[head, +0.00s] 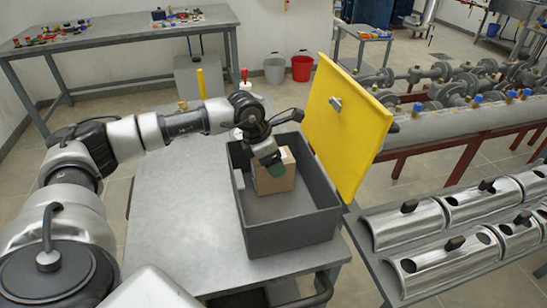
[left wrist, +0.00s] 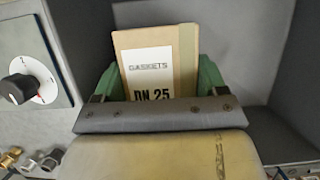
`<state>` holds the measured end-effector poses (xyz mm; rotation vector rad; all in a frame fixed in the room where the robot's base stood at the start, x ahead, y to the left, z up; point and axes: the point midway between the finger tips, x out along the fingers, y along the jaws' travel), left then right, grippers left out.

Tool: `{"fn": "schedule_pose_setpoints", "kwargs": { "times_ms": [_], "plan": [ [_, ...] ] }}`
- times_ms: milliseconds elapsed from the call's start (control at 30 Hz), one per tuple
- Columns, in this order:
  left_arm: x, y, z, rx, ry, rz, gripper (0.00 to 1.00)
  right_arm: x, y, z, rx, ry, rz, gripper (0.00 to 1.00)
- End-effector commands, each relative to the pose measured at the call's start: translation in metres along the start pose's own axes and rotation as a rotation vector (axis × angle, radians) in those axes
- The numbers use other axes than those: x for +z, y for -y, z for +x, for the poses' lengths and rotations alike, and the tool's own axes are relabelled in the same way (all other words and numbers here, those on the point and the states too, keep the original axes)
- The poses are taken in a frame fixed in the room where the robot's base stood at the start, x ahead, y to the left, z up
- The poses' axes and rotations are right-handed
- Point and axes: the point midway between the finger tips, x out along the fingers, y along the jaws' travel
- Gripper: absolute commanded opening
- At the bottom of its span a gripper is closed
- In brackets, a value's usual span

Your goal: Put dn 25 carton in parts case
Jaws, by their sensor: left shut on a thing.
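The brown DN 25 carton (head: 282,180) is upright inside the grey parts case (head: 297,236), towards its back. In the left wrist view, the carton (left wrist: 160,62) shows a white label reading "GASKETS DN 25". My left gripper (head: 272,166) reaches down into the case and is shut on the carton, with a green finger on each side of it. I cannot tell whether the carton's bottom touches the case floor. The case's yellow lid (head: 345,120) stands open on the right. My right gripper is not in view.
The case stands on a grey metal table (head: 185,215) with clear surface to its left. Silver pipe shells (head: 445,262) lie on a bench at right. A workbench with small parts (head: 120,45) is at the back. In the left wrist view, a black knob (left wrist: 18,88) shows at left.

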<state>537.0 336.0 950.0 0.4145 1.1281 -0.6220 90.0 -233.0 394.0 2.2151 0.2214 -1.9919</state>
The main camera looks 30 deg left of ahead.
Motion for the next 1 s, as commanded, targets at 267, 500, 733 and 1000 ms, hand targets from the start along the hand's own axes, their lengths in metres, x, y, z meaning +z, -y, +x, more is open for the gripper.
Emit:
{"fn": "schedule_pose_setpoints", "kwargs": {
  "times_ms": [267, 500, 733, 1000],
  "plan": [
    [0.0, 0.0, 0.002, 0.0, 0.002, 0.0, 0.46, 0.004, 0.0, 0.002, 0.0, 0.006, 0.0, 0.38],
    [0.0, 0.0, 0.002, 0.0, 0.001, 0.0, 0.98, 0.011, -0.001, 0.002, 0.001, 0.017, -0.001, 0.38],
    [0.0, 0.0, 0.002, 0.0, 0.001, 0.0, 0.98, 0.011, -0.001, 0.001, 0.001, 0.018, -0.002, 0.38],
    [0.001, -0.001, -0.026, 0.003, 0.004, 0.0, 0.98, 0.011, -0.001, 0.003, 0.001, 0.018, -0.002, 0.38]
  ]
}}
